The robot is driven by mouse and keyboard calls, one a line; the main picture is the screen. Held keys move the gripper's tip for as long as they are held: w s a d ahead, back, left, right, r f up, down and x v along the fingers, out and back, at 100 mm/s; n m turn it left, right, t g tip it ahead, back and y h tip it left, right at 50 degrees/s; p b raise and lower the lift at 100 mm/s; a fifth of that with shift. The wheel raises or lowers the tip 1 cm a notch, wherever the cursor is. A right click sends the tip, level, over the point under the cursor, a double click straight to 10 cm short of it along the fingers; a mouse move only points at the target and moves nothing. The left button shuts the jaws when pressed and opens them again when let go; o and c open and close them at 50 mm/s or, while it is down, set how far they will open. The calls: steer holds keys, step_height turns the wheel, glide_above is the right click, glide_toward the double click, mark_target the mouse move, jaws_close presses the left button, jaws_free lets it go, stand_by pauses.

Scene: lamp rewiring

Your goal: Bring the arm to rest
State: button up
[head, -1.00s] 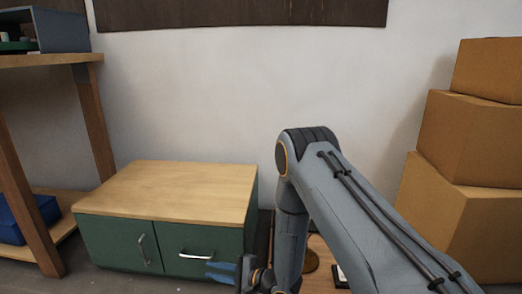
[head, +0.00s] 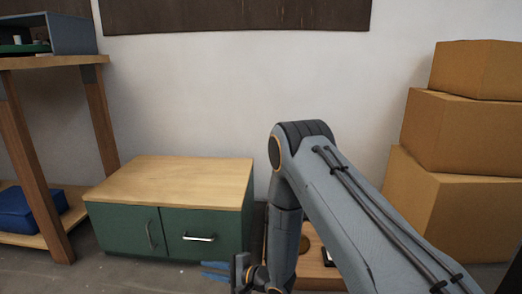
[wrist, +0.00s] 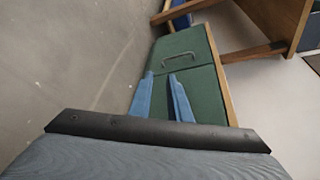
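My gripper (head: 218,271) is at the bottom of the head view, in front of the green cabinet (head: 125,228) with the wooden top. In the wrist view, the two blue fingers of my gripper (wrist: 162,88) stand apart with nothing between them. The cabinet (wrist: 205,90) shows beyond the fingertips, with a grey handle (wrist: 181,60) on its front. My arm is bent, with its elbow raised at the middle right of the head view.
Stacked cardboard boxes (head: 462,130) stand at the right. A wooden shelf (head: 100,125) at the left holds a blue bin (head: 25,208) low down. A low wooden surface (head: 312,262) with small items is partly hidden behind my arm. Grey floor (wrist: 70,60) is open before the cabinet.

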step_height(320, 180, up, 11)
steer(key=w+n+t+h+p, duration=0.1)
steer(key=w+n+h+p, duration=0.15)
steer(key=n+h, duration=0.25)
steer(key=s+d+r+n+h, duration=0.2)
steer(key=s+r, duration=0.1)
steer(key=r, duration=0.2)
steer(key=s+d+r+n+h, duration=0.1)
steer(key=s+d+r+h, duration=0.1)
steer(key=r, duration=0.4)
steer(key=s+d+r+n+g+h+p, duration=0.1)
steer(key=s+d+r+n+g, duration=0.25)
steer(key=s, duration=0.75)
steer(key=s+d+r+n+g+h+p, duration=0.1)
steer(key=s+d+r+n+p, duration=0.2)
steer(key=s+r, duration=0.65)
steer(key=s+d+r+n+g+h, duration=0.1)
steer(key=s+d+r+n+g, duration=0.3)
steer(key=s, duration=1)
steer(key=d+r+m+h+p, duration=0.1)
steer(key=d+r+m+p, duration=0.3)
steer(key=d+r+p, duration=0.6)
steer(key=d+r+m+t+p, duration=0.1)
steer(key=d+r+m+p, duration=0.3)
steer(key=d+r+p, duration=0.7)
steer(key=shift+w+d+r+h+p, duration=0.3)
steer(key=shift+r+p, duration=2.5)
steer(key=shift+p, duration=5.45)
steer(key=shift+a, duration=0.15)
